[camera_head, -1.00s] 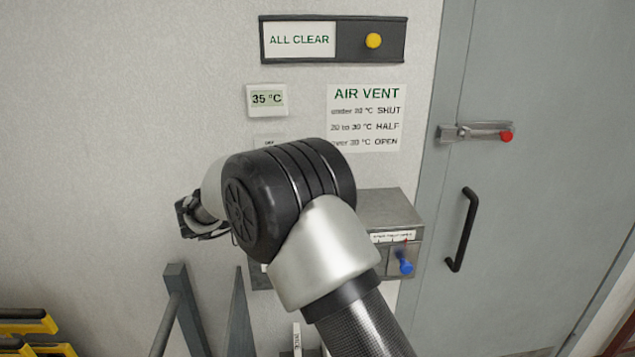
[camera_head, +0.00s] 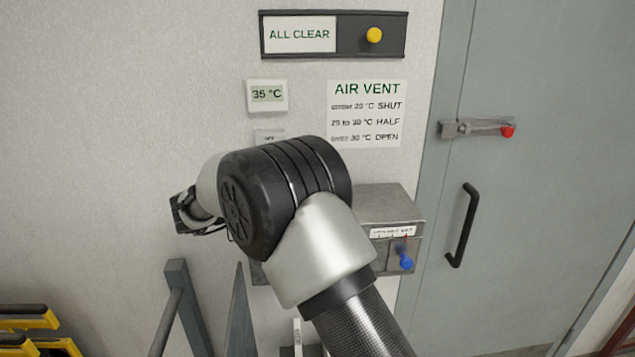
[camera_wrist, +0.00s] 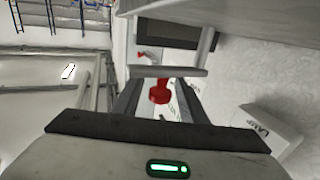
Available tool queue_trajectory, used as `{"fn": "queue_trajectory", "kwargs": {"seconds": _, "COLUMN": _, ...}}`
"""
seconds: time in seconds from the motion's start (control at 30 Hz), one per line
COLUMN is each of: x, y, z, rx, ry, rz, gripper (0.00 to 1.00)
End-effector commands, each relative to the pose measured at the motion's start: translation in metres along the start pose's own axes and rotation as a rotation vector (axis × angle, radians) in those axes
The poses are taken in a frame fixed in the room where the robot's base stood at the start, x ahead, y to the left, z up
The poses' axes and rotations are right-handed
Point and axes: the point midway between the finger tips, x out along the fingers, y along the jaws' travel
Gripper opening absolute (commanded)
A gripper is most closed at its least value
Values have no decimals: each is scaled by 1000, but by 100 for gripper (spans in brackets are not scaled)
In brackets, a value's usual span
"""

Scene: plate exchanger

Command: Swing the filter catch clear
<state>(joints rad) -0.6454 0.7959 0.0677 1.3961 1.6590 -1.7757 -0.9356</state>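My gripper (camera_head: 186,213) is at the left end of my arm in the head view, in front of the wall. In the wrist view its two dark fingers (camera_wrist: 158,98) stand apart. A red knob (camera_wrist: 159,91) shows between them, with a gap visible on each side; I cannot tell its depth. A pale grey bar (camera_wrist: 168,71) crosses just beyond the knob. I cannot tell whether this knob and bar are the filter catch. My arm hides part of the wall in the head view.
A door at right has a latch with a red knob (camera_head: 507,132) and a black handle (camera_head: 462,225). A grey metal box (camera_head: 390,205) with a blue knob (camera_head: 406,262) is behind my arm. A box marked LAMP (camera_wrist: 262,132) is at right in the wrist view. Yellow-and-black objects (camera_head: 28,318) lie lower left.

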Motion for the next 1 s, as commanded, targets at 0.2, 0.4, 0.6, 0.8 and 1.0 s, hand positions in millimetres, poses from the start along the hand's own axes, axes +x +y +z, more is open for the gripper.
{"fn": "queue_trajectory", "kwargs": {"seconds": 0.2, "x": -48, "y": -1, "z": 3, "rx": -1, "ry": -2, "rz": -5, "gripper": 39}}
{"fn": "queue_trajectory", "kwargs": {"seconds": 0.4, "x": -98, "y": -1, "z": 2, "rx": 1, "ry": -1, "rz": -4, "gripper": 39}}
{"fn": "queue_trajectory", "kwargs": {"seconds": 0.6, "x": -139, "y": 0, "z": 2, "rx": 1, "ry": -1, "rz": -2, "gripper": 39}}
{"fn": "queue_trajectory", "kwargs": {"seconds": 0.8, "x": -161, "y": 0, "z": 0, "rx": 0, "ry": 1, "rz": 0, "gripper": 39}}
{"fn": "queue_trajectory", "kwargs": {"seconds": 1.0, "x": -165, "y": 0, "z": 0, "rx": -1, "ry": 0, "rz": 1, "gripper": 39}}
